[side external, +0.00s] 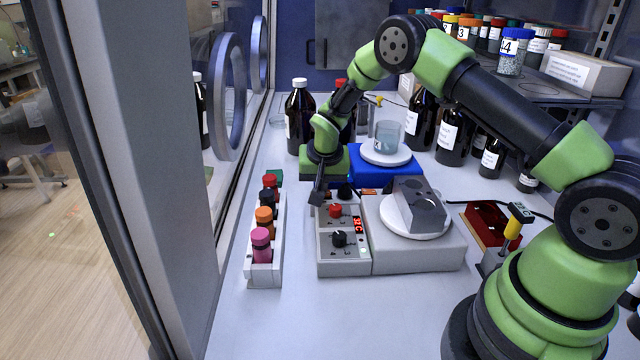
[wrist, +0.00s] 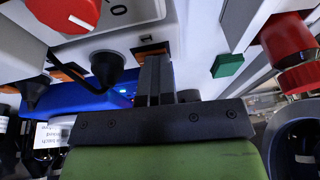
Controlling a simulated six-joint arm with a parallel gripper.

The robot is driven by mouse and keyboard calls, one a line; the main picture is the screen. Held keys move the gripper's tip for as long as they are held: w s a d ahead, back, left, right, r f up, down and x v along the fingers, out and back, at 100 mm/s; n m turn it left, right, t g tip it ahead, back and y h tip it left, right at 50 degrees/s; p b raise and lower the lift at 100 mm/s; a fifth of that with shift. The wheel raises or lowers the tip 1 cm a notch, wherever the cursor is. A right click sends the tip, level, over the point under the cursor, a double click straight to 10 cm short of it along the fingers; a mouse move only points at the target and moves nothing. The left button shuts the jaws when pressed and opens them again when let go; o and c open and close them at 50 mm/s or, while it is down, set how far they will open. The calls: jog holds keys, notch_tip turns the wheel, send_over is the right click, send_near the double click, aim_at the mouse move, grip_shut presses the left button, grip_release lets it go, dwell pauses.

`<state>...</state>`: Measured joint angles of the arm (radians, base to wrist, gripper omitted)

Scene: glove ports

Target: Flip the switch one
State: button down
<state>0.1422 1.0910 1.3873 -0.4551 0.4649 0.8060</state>
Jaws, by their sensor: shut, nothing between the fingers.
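My gripper (side external: 317,197) points down at the far left corner of the grey control box (side external: 327,262), which has a red knob (side external: 335,210), a black knob (side external: 340,239) and a red display. In the wrist view my gripper's two fingers (wrist: 154,68) are together with nothing between them. A small dark rocker switch with an orange edge (wrist: 151,47) sits on the pale housing right by the fingertips. I cannot tell whether they touch it. Another orange switch part (wrist: 68,74) shows beside a black knob (wrist: 108,68). No label reading one is legible.
A rack (side external: 264,275) of colour-capped vials stands left of the box. A stirrer plate with a grey block (side external: 420,205) is at its right. A blue hotplate (side external: 385,172) with a beaker (side external: 387,137) stands behind. Dark bottles (side external: 299,115) line the back.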

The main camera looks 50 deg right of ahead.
jog(key=shift+s+d+f, duration=0.4)
jog(key=shift+s, duration=0.05)
jog(key=r, duration=0.3)
jog(key=w+r, duration=0.1)
jog(key=r, duration=0.1)
jog(key=shift+a+r, duration=0.15)
jog(key=shift+a, duration=0.2)
jog(key=a+v, duration=0.1)
jog(key=v, duration=0.8)
jog(key=shift+w+r, duration=0.25)
jog(key=shift+w, duration=0.1)
jog(key=shift+s+d+r, duration=0.3)
jog(key=shift+s+d, duration=0.2)
jog(key=shift+d, duration=0.15)
jog(key=shift+f, duration=0.1)
